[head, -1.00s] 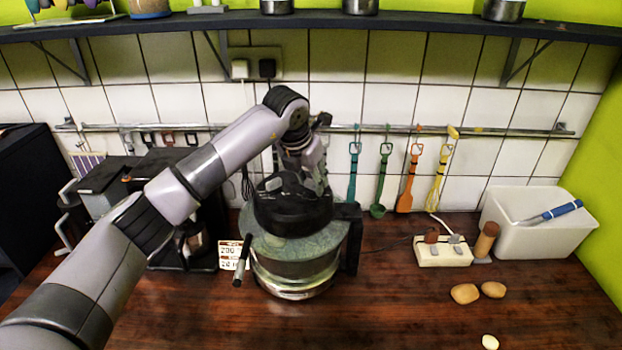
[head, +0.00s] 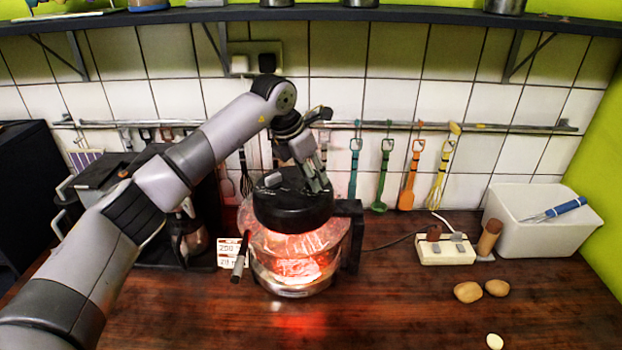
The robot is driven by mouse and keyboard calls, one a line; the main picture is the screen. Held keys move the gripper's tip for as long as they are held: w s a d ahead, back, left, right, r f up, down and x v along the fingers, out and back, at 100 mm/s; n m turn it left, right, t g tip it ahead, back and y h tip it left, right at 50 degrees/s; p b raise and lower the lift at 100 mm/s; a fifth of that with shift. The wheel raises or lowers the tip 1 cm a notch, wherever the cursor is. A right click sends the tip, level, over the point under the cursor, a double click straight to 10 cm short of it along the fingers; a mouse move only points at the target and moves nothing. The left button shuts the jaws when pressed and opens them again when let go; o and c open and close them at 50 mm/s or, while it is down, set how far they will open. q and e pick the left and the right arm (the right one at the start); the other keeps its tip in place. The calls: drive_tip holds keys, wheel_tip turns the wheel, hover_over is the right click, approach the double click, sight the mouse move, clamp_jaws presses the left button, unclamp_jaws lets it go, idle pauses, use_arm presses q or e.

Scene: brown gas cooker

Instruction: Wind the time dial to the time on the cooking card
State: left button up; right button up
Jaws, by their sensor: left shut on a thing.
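The cooker (head: 297,245) is a round glass pot with a black lid (head: 290,212), standing on the wooden counter. Its inside glows orange-red. My left gripper (head: 318,184) reaches down onto the right part of the lid's top and is shut on the time dial, which the fingers mostly hide. A grey knob (head: 273,180) shows on the left part of the lid. The cooking card (head: 229,252) stands left of the pot, with two lines of red-edged print; its lower line looks like 20 m, but it is too small to read surely. My right gripper is out of view.
A coffee machine (head: 185,225) stands behind my left arm. A power strip (head: 446,251), potatoes (head: 467,292) and a white tub (head: 540,225) are to the right.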

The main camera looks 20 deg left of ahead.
use_arm(q)
drive_tip(key=m, duration=0.2)
drive_tip(key=m+g+h, duration=0.1)
drive_tip(key=m, duration=0.1)
drive_tip(key=shift+w+a+r, duration=0.1)
drive_tip(key=shift+w+r, duration=0.05)
drive_tip(key=shift+w+m+g+h+p, duration=0.1)
drive_tip(key=shift+m+g+h+p, duration=0.45)
drive_tip(key=shift+m, duration=1.45)
drive_tip(key=shift+g, duration=0.25)
drive_tip(key=o, duration=1.2)
drive_tip(key=shift+a+y, duration=0.1)
drive_tip(key=shift+y, duration=0.15)
drive_tip(key=shift+c, duration=0.2)
drive_tip(key=v, duration=1.1)
drive_tip(key=shift+a+r, duration=0.25)
drive_tip(key=shift+r, duration=0.1)
drive_tip(key=shift+c, duration=0.3)
